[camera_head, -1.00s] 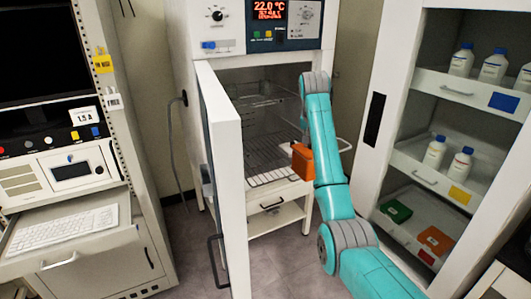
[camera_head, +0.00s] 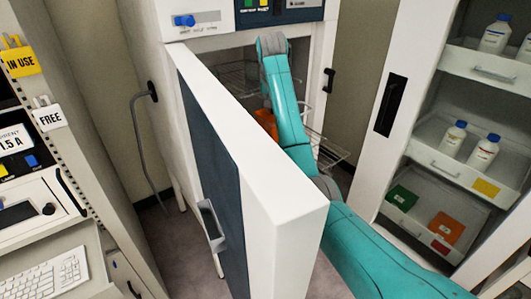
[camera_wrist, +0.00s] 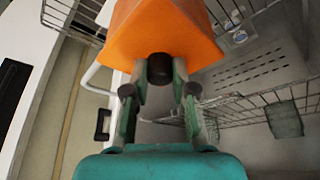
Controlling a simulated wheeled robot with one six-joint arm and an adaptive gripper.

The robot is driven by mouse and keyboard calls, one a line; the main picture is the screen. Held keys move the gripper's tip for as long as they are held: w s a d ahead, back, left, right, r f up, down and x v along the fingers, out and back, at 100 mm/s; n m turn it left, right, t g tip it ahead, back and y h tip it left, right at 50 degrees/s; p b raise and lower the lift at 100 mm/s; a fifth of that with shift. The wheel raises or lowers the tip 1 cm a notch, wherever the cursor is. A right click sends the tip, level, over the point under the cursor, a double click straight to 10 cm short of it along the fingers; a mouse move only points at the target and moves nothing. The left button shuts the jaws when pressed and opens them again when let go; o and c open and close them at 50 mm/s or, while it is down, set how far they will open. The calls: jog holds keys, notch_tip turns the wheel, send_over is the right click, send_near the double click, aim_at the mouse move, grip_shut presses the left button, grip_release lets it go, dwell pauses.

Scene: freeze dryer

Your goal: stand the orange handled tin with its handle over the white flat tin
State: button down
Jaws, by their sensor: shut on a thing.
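The orange handled tin (camera_wrist: 160,30) fills the top middle of the wrist view. My gripper (camera_wrist: 160,78) is shut on the dark handle that sticks out of the tin toward me. In the head view the orange tin (camera_head: 266,122) is inside the freeze dryer opening, mostly behind my teal arm and the door. The white flat tin is not clearly seen. Small white round things with blue marks (camera_wrist: 239,38) lie beyond the rack at the upper right of the wrist view, too small to name.
The freeze dryer door (camera_head: 265,170) stands open, close to the left of my arm. Wire racks (camera_wrist: 255,105) lie around the tin; one rack (camera_head: 325,150) sticks out at right. An open cabinet at right holds bottles (camera_head: 485,152), a green box (camera_head: 402,198) and an orange box (camera_head: 445,229).

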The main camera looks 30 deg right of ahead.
jog(key=shift+w+f, duration=0.15)
jog(key=shift+f, duration=4.75)
jog(key=c, duration=0.9)
grip_release()
jog(key=shift+f, duration=0.15)
jog(key=shift+c, duration=0.2)
